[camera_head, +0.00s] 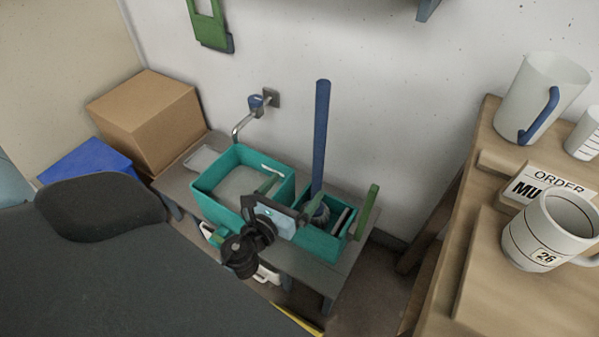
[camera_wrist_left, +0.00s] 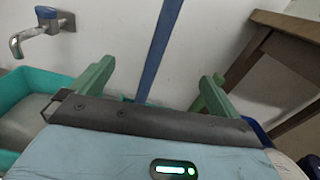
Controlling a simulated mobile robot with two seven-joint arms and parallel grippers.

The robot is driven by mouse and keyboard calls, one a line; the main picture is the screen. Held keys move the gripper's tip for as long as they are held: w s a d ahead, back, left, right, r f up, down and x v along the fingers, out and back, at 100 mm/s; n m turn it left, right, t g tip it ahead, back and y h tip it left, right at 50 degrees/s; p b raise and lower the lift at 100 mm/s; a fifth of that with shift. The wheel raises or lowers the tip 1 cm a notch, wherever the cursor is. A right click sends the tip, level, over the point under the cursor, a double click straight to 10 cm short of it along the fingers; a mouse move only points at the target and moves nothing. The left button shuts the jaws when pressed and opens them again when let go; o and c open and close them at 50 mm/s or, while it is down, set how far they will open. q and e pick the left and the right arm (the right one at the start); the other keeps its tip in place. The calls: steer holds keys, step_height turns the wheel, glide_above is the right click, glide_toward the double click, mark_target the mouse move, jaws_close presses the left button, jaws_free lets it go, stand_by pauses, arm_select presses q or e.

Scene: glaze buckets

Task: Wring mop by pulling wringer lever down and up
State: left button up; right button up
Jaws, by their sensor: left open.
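The mop's blue handle (camera_head: 321,135) stands nearly upright, with its grey head (camera_head: 319,214) in the right-hand teal bucket (camera_head: 318,243). A green wringer lever (camera_head: 367,211) rises at that bucket's right side. My left gripper (camera_head: 293,191) is open and empty, in front of the buckets and left of the lever. In the left wrist view its green fingers (camera_wrist_left: 157,70) are spread, and the mop handle (camera_wrist_left: 160,45) shows beyond the gap between them. The gripper covers part of the buckets, and I cannot separate the lever clearly from the right finger there. My right gripper is not in view.
A larger teal bucket (camera_head: 205,199) with greyish contents is on the left under a wall tap (camera_head: 256,102). A cardboard box (camera_head: 150,115) stands further left. A wooden table (camera_head: 455,240) with mugs (camera_head: 548,231) is on the right. A wall is close behind.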

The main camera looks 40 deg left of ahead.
mark_target(316, 157)
arm_select(q)
steer(key=shift+m, duration=0.5)
steer(key=w, duration=0.8)
steer(key=w+a, duration=0.1)
steer(key=w, duration=0.3)
steer(key=shift+w+r, duration=0.35)
steer(key=shift+w, duration=0.05)
steer(key=c, duration=2)
steer(key=shift+r, duration=0.25)
steer(key=shift+d, duration=0.8)
steer(key=shift+f, duration=0.2)
